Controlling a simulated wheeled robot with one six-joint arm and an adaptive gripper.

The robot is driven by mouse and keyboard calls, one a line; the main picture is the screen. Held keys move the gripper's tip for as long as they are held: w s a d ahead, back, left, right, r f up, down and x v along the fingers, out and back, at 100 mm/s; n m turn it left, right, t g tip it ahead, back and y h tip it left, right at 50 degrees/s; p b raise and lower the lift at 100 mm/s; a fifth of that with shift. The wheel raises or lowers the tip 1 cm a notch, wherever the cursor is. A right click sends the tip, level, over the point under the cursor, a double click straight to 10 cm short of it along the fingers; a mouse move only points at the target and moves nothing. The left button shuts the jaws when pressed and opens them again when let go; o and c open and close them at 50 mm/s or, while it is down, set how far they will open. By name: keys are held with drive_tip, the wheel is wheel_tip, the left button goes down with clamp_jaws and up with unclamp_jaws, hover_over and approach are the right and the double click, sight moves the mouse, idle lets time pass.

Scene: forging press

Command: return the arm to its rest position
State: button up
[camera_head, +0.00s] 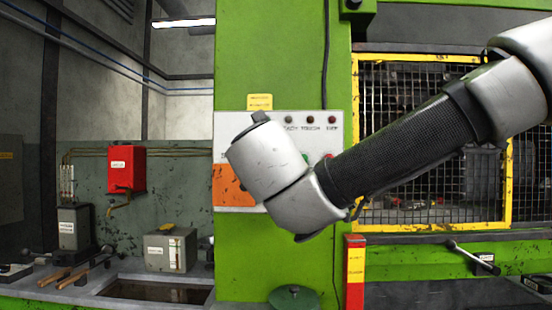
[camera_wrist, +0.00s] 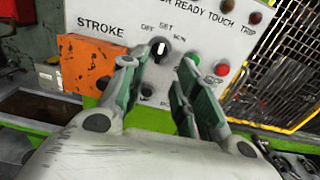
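My arm (camera_head: 390,150) reaches in from the upper right and crosses in front of the press's control panel (camera_head: 235,127). My gripper (camera_wrist: 158,85) shows in the wrist view with its two fingers spread apart and nothing between them. In the head view it is hidden behind my wrist links. Beyond the fingertips is the white panel with the STROKE selector knob (camera_wrist: 159,49), its white mark pointing roughly up toward SET. A green button (camera_wrist: 194,59) and a red button (camera_wrist: 221,69) sit right of the knob. I cannot tell if the fingers touch the panel.
A mesh guard (camera_head: 398,112) in a yellow frame is right of the green column. A lever (camera_head: 470,255) sticks out below it. A red post (camera_head: 355,270) stands below my arm. A red box (camera_head: 126,168) and a bench with a grey box (camera_head: 170,249) are at left.

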drive_tip(key=shift+s, duration=0.9)
